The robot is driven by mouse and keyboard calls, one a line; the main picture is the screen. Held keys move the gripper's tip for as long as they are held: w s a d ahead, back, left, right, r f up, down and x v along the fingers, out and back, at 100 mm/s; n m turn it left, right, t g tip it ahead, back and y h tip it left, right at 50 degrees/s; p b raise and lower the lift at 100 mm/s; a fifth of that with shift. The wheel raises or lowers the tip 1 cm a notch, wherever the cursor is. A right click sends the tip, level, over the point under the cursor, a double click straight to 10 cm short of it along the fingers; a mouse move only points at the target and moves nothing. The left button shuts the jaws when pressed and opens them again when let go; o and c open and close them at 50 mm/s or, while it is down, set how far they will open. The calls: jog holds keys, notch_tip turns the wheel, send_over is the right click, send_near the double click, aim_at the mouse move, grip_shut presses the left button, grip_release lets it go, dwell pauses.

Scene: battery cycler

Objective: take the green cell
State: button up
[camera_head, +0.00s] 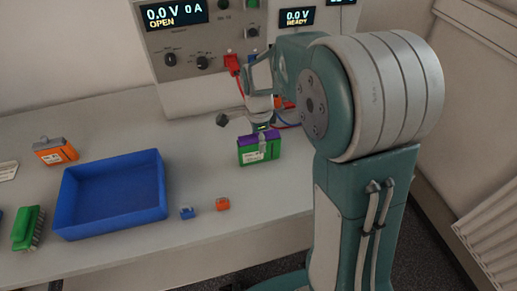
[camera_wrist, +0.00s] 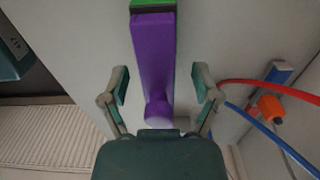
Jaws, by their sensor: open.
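The green cell (camera_head: 259,153) stands upright on the bench with a purple top and a pale label on its front. In the wrist view its purple top (camera_wrist: 152,50) runs down the middle, with a rounded knob at the near end and a strip of green body (camera_wrist: 152,5) at the top edge. My gripper (camera_head: 246,131) is just above and behind the cell in the head view. In the wrist view my gripper (camera_wrist: 161,84) is open, one finger on each side of the purple top, with a visible gap on both sides.
The cycler (camera_head: 188,82) stands behind; red and blue cables (camera_wrist: 262,122) run close to my gripper's right.

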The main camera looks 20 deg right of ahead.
grip_shut()
jog(key=shift+r, duration=0.1)
